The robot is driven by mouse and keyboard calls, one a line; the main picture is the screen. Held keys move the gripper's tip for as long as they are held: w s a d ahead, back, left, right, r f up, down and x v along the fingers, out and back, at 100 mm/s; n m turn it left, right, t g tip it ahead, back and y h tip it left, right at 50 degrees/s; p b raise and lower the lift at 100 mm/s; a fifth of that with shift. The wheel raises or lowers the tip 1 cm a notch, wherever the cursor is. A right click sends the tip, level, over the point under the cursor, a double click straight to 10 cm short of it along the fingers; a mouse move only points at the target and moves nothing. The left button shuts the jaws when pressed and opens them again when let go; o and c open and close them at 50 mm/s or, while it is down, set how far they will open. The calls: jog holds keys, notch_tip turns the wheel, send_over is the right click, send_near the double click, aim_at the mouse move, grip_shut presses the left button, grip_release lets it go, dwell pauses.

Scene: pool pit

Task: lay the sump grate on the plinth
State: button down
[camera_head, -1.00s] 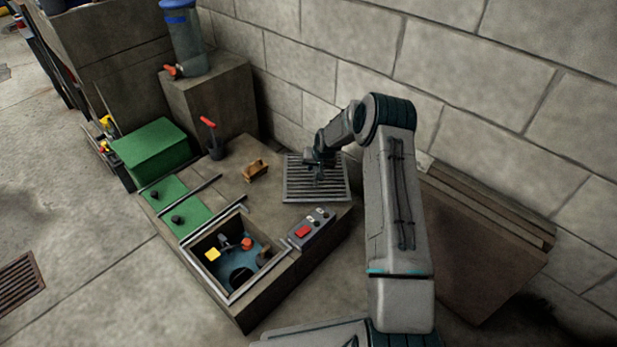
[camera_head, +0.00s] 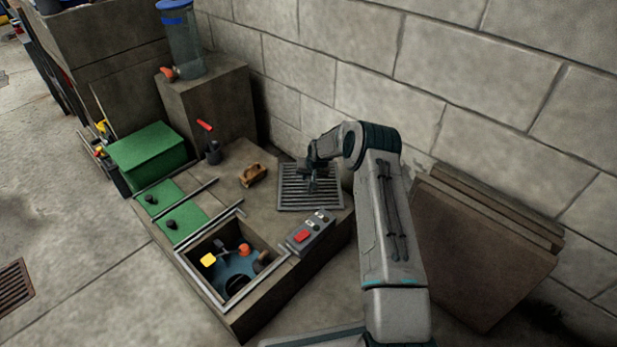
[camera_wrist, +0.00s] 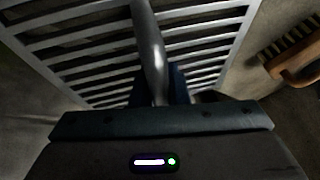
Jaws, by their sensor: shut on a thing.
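The sump grate (camera_head: 291,203) is a square grey slatted panel over the right rear of the low concrete plinth (camera_head: 232,185), close to the wall. I cannot tell whether it touches the surface. My gripper (camera_head: 312,186) is above the middle of the grate and shut on its handle. In the wrist view the grate (camera_wrist: 75,38) fills the upper part, and its round metal handle bar (camera_wrist: 147,40) runs down to my gripper (camera_wrist: 160,88). My gripper hides the handle's lower end.
A wooden brush (camera_head: 253,175) lies left of the grate. A control box with a red button (camera_head: 303,236) sits in front of it. An open pit (camera_head: 235,268) is at front left, beside green covers (camera_head: 172,222). A red-handled valve (camera_head: 212,150) stands behind. Boards (camera_head: 480,250) lean right.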

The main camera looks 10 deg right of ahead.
jog(key=c, duration=1.4)
grip_release()
